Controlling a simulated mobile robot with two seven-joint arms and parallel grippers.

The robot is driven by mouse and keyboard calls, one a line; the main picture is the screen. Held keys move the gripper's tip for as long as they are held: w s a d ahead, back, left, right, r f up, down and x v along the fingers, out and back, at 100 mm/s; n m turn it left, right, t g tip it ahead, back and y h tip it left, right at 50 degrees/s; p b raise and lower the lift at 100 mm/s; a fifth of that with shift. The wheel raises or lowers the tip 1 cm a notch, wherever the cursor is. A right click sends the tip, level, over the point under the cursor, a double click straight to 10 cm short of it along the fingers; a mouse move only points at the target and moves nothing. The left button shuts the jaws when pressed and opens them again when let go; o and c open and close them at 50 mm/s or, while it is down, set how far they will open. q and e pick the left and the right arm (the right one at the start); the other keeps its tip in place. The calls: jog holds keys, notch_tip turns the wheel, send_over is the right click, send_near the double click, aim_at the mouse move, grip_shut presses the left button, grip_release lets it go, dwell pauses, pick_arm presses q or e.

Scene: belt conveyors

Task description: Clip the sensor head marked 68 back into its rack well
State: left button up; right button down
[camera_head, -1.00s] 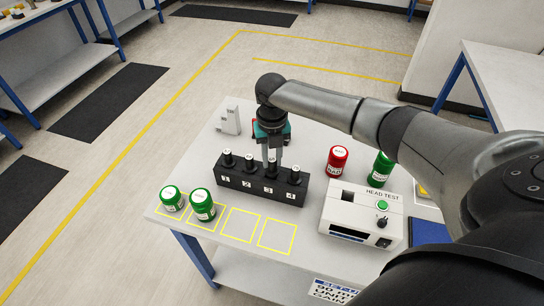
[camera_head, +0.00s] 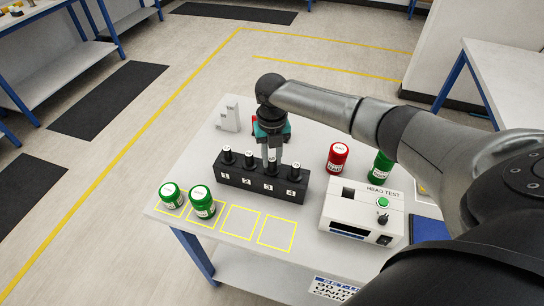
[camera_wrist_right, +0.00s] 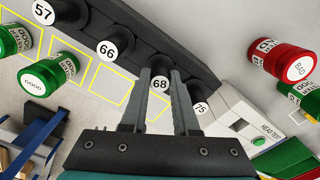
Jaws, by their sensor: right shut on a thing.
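The sensor head marked 68 (camera_wrist_right: 159,85) is a black cylinder with a white round label. It stands at well 3 of the black four-well rack (camera_head: 232,180), third from the left. My right gripper (camera_head: 271,158) points down over it, and its two grey fingers (camera_wrist_right: 162,85) are shut on the head from both sides. The head looks upright and in line with its well; the fingers hide part of it, and I cannot tell whether it is fully seated. Heads 57 (camera_wrist_right: 43,12), 66 (camera_wrist_right: 108,48) and 75 (camera_wrist_right: 200,108) stand in the other wells. My left gripper is not in view.
Two green jars (camera_head: 203,202) stand on yellow-outlined squares in front of the rack; two squares (camera_head: 240,223) are empty. The white HEAD TEST box (camera_head: 362,215) is to the right. A red jar (camera_head: 337,158) and a green jar (camera_head: 381,168) stand behind it. A grey stepped block (camera_head: 229,115) is behind the rack.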

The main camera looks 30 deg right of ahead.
jog(key=c, duration=0.6)
grip_release()
jog(key=shift+f, duration=0.1)
notch_tip(320, 180, up, 15)
dwell(0.7)
